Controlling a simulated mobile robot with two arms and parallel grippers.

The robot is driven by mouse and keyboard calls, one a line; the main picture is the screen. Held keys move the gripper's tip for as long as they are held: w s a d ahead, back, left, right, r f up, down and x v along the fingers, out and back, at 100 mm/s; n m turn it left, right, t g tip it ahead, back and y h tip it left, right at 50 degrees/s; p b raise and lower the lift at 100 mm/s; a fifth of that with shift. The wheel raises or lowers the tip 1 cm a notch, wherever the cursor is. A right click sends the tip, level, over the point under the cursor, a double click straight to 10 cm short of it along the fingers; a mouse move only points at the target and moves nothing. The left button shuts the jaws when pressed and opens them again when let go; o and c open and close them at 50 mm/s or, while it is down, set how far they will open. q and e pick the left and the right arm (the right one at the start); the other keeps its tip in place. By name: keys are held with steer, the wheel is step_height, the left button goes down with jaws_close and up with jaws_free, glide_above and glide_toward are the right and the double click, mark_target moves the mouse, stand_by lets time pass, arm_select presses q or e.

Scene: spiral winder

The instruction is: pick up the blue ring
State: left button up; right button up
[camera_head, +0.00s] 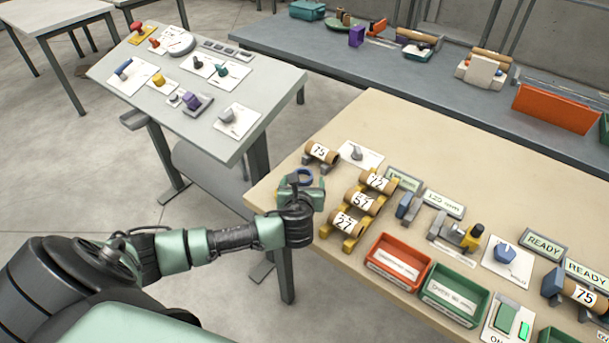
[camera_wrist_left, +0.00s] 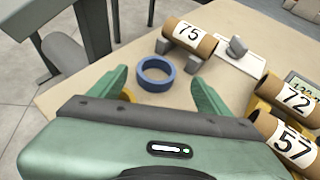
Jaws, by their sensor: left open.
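The blue ring (camera_wrist_left: 156,73) lies flat on the beige table (camera_wrist_left: 240,18), near its left edge. In the left wrist view it is between and just ahead of my left gripper's (camera_wrist_left: 160,88) two green fingers, which are apart and hold nothing. I cannot tell how high the fingers are above the table. My right gripper is not in view.
A cardboard tube marked 75 (camera_wrist_left: 190,36) rests on grey supports just beyond the ring. A red bin (camera_head: 397,262) and a green bin (camera_head: 454,295) sit at the table's front.

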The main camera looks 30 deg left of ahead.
mark_target(303, 172)
arm_select(q)
steer(key=x, duration=0.5)
steer(key=shift+s+a+f, duration=0.1)
steer(key=shift+s+f, duration=0.05)
steer(key=c, duration=1.5)
